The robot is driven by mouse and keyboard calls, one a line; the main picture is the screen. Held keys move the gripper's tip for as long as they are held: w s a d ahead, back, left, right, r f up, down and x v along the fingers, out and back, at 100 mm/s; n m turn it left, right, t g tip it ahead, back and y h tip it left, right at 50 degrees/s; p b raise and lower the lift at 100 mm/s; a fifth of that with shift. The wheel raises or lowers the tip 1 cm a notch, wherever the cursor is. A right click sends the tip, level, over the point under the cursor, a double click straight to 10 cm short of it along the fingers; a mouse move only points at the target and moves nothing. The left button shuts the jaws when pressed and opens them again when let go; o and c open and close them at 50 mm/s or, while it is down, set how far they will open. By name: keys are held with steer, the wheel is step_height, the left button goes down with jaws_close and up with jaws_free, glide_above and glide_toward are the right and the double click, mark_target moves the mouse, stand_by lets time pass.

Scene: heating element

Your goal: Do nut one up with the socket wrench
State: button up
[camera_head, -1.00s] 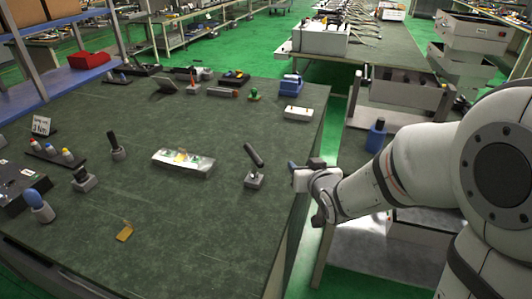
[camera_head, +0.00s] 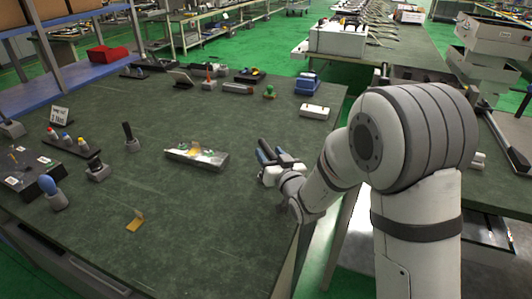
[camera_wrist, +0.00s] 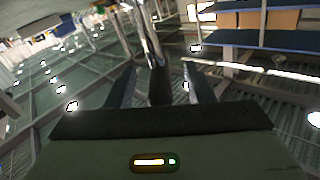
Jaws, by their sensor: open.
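A tool with a dark handle (camera_wrist: 158,88) and bright metal shaft (camera_wrist: 148,38), probably the socket wrench, shows in the wrist view. My gripper (camera_head: 269,153) is at the table's right side; in the wrist view my gripper (camera_wrist: 160,76) is open, with one finger on each side of the handle. Gaps seem to show between fingers and handle. In the head view my gripper and arm hide most of this tool and its holder. A low metal fixture (camera_head: 209,159) with a yellow part, likely the heating element, lies left of my gripper. Nut one cannot be made out.
Another black-handled tool (camera_head: 128,132) stands in a holder at the left, and a blue-handled one (camera_head: 48,185) nearer. A small yellow piece (camera_head: 135,219) lies at the front. The green tabletop (camera_head: 200,230) is clear around it.

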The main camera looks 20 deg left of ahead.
steer(key=shift+w+a, duration=0.45)
steer(key=shift+w, duration=0.05)
steer(key=shift+c, duration=0.5)
jaws_close()
